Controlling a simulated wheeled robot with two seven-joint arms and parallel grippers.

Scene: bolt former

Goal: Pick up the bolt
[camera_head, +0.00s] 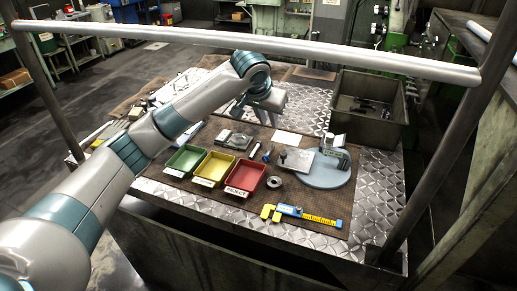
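My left arm reaches in from the lower left, and its gripper (258,112) hangs above the back of the bench mat. Its fingers look apart, with nothing visible between them. Several small dark bolt-like parts (366,106) lie in the large grey bin (377,84), to the right of the gripper and apart from it. Two small cylindrical pieces lie by the trays, a pale-and-dark one (255,150) and a dark one (266,156). I cannot tell which piece is the task's bolt. My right gripper is not in view.
Green (184,174), yellow (204,181) and red (232,192) trays stand at the bench front. A yellow-blue caliper (302,214), a steel ring (274,182) and a gauge on a round base (322,182) are nearby. A metal rail (250,45) crosses above the bench.

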